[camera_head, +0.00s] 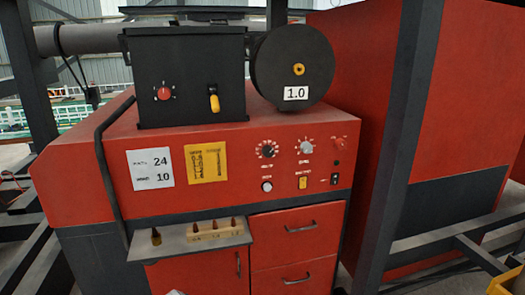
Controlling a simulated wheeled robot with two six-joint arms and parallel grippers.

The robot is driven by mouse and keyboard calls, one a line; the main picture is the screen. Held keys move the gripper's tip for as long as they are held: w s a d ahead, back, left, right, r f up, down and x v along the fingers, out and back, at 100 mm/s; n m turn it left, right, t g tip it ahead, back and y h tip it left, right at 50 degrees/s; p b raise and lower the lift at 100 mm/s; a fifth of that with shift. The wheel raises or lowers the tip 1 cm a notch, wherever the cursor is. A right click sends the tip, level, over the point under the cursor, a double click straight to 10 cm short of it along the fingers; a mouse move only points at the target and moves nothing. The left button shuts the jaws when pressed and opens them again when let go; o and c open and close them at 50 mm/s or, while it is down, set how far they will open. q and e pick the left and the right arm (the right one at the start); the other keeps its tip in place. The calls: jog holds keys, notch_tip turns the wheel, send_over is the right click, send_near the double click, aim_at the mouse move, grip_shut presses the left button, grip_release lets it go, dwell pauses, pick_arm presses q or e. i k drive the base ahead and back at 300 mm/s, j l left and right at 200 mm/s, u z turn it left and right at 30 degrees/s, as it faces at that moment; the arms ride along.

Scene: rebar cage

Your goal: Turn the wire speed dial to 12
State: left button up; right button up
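The red machine's front panel carries a black dial (267,150) with a ring of marks and, to its right, a pale dial (305,147) with its own marks. The labels under both are too small to read, so I cannot tell which is the wire speed dial or where either points. A white card (151,168) on the panel's left reads 24 above 10, with blurred words beside the numbers. Neither of my grippers can be made out in the head view.
A red knob (340,143), white button (267,186), yellow button (303,183) and black switch (335,179) are near the dials. A grey shelf (170,249) with a wooden block (214,230) juts out below. A dark post (400,140) stands at right.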

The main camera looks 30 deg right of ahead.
aim_at(306, 147)
jog(key=z, duration=1.3)
